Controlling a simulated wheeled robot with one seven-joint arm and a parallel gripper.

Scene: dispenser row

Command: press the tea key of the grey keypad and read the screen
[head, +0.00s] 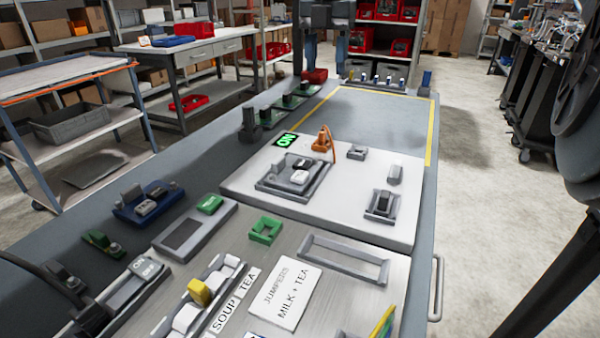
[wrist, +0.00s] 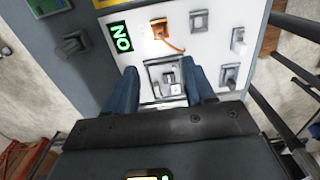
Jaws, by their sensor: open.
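My gripper (wrist: 164,76) is open, its two blue fingers wide apart. In the wrist view a grey frame with small white and dark blocks (wrist: 163,77) lies between and beyond the fingertips; contact cannot be told. The same frame (head: 265,188) sits on the white panel in the head view. A black display with green letters (wrist: 120,37), like "NO", is left of the fingers; in the head view the display (head: 286,140) is at the panel's far left. A "TEA" label (head: 248,280) and "SOUP" label (head: 226,314) lie beside a grey row of pale keys (head: 187,318). Which unit is the grey keypad is unclear.
An orange part with a cable (head: 321,139) stands on the white panel (head: 350,215). A card reading "JUMPERS MILK + TEA" (head: 284,293) lies in front. A yellow block (head: 200,291) sits on the key row. The yellow-edged far bench area (head: 380,112) is clear.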

